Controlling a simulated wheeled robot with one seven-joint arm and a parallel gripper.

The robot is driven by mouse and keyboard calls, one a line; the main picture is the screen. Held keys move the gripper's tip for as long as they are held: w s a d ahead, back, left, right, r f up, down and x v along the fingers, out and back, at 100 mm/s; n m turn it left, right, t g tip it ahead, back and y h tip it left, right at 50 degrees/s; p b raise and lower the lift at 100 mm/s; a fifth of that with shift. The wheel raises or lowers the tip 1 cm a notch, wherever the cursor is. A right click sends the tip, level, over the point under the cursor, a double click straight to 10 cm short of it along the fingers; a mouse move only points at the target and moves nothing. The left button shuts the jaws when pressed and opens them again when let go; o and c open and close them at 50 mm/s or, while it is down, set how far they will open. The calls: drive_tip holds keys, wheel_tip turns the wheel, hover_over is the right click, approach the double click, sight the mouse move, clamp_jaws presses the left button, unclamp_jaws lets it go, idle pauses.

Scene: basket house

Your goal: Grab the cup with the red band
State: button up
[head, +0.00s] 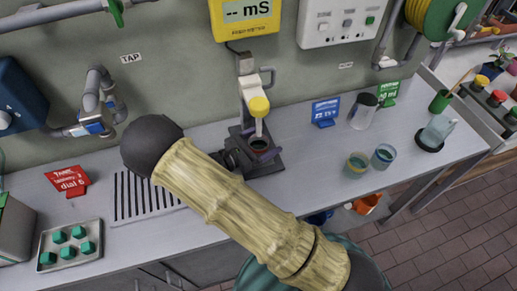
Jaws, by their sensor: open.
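Two small see-through cups stand on the counter right of centre: the left cup (357,164) and the right cup (383,157). Their bands look teal and yellowish at this size, and I cannot make out a red band on either. My thick arm crosses the middle of the view and hides part of the counter. My dark gripper (247,155) shows only in part beyond the arm, close to the base of the grey stand (247,88). It is open, and I see no cup held in it.
A glass vessel (436,133) and green cup (440,101) are near the right end. A tray (70,246) lies left. Counter (310,170) left of the two cups is clear.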

drive_tip(key=c, duration=1.2)
drive_tip(key=shift+r, duration=0.1)
drive_tip(key=shift+r, duration=0.6)
drive_tip(key=b+v, duration=0.3)
drive_tip(key=v, duration=1.5)
